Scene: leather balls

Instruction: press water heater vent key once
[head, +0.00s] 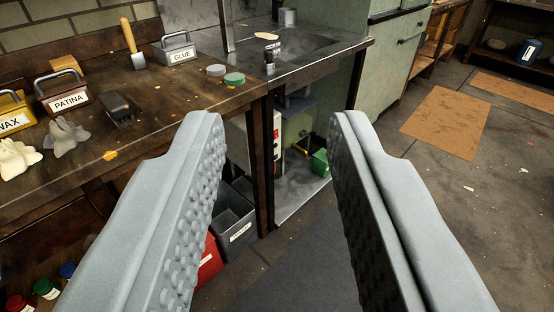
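My gripper (277,120) is open and empty, its two grey studded fingers spread wide in the foreground. Between the fingers, farther off, a white box-like unit (277,130) with small red marks stands in the open space under the metal sink counter. It may be the water heater, but it is seen narrowly, partly behind a dark table leg. I cannot make out a vent key on it. The gripper is well apart from it.
A wooden workbench (165,110) at left holds a glue caddy (176,50), a patina caddy (65,95), a brush (117,108) and gloves (18,157). A grey bin (235,222) and a green container (320,161) sit low. Open floor (420,200) lies right, before a green cabinet (392,62).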

